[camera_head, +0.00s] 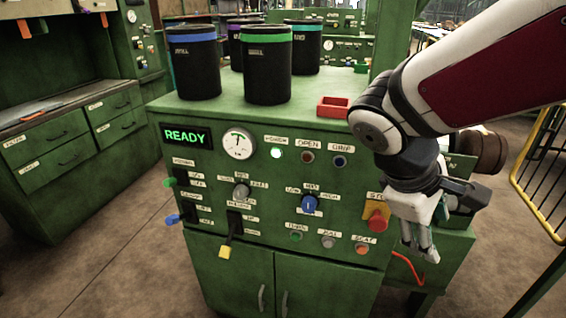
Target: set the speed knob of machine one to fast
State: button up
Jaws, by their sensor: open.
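A green machine stands in front of me with a control panel (262,228) on its front. Its display (185,136) reads READY. A grey knob (241,191) sits left of centre with small labels around it, too small to read surely; it looks like the speed knob, but its setting is unclear. A blue knob (309,204) to its right has labels that seem to read low, mid and high. My gripper (420,249) is open and empty, pointing down at the panel's right end, apart from both knobs. No machine number is readable.
A red stop button (376,220) is close left of my gripper. Levers with green (169,182), blue (172,219) and yellow (224,252) ends stick out from the panel. Black canisters (267,70) and a red tray (333,107) stand on top. A yellow railing (545,170) is at right.

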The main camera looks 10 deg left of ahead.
jog(key=w+a+f+n+t+h+b, duration=0.1)
jog(key=w+a+f+n+t+h, duration=0.25)
jog(key=w+a+n, duration=0.35)
jog(key=n+t+y+b, duration=0.3)
jog(key=n+t+y, duration=0.5)
jog(key=n+t, duration=0.65)
send_near(238, 195)
jog(key=w, duration=0.3)
jog(key=w+r+n+g, duration=0.1)
jog(key=w, duration=0.2)
jog(key=w+r+n+g, duration=0.1)
jog(key=w, duration=0.2)
jog(key=shift+d+n+b, duration=0.25)
jog(key=shift+d+b, duration=0.15)
jog(key=c, duration=1.2)
